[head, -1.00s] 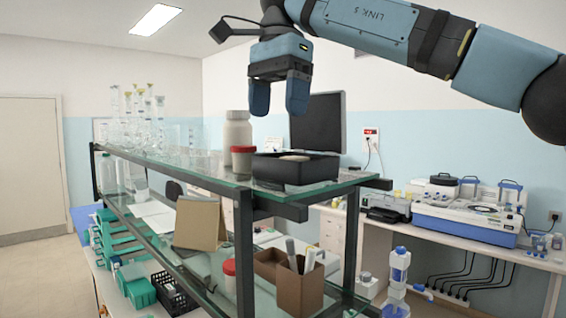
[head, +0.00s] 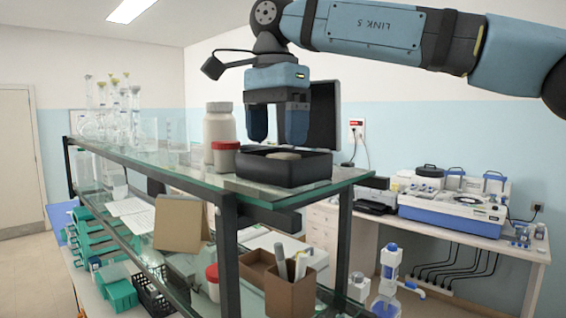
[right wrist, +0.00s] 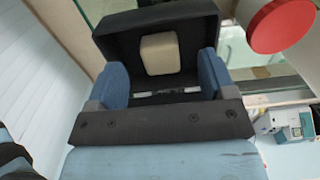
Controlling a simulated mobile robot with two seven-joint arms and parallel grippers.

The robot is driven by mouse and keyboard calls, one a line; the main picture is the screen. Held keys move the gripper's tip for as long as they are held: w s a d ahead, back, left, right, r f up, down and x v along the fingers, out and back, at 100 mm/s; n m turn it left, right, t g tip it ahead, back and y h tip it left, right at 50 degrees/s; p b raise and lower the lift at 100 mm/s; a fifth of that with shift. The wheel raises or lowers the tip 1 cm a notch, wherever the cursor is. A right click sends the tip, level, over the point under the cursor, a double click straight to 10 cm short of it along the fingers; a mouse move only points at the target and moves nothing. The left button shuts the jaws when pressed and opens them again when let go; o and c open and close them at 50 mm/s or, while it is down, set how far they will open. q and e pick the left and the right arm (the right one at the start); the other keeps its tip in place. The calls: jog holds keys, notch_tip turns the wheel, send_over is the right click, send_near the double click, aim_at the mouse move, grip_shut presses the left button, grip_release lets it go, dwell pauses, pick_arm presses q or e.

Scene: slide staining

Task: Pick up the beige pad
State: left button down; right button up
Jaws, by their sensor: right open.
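The beige pad (head: 284,155) lies inside a black open tray (head: 282,172) on the top glass shelf. In the right wrist view the pad (right wrist: 160,54) is a rounded beige block on the tray's dark floor (right wrist: 112,45). My right gripper (head: 275,141) is open and empty, pointing down over the tray, with its fingertips close to the tray's rim in the head view. In the right wrist view the pad shows between the two blue fingers (right wrist: 163,85), beyond their tips. My left gripper is not in view.
A red-capped jar (head: 225,157) and a white bottle (head: 219,127) stand just left of the tray. Glassware (head: 120,115) stands at the shelf's far left. A dark monitor (head: 326,115) is behind the gripper.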

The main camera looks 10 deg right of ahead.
aim_at(277, 155)
jog(key=f, duration=0.1)
jog(key=f+p, duration=0.1)
jog(key=f, duration=0.1)
jog(key=shift+s+d+f, duration=0.1)
jog(key=shift+d+f, duration=0.1)
jog(key=shift+f, duration=0.5)
jog(key=c, duration=1.2)
jog(key=shift+r, duration=0.1)
jog(key=shift+r, duration=0.1)
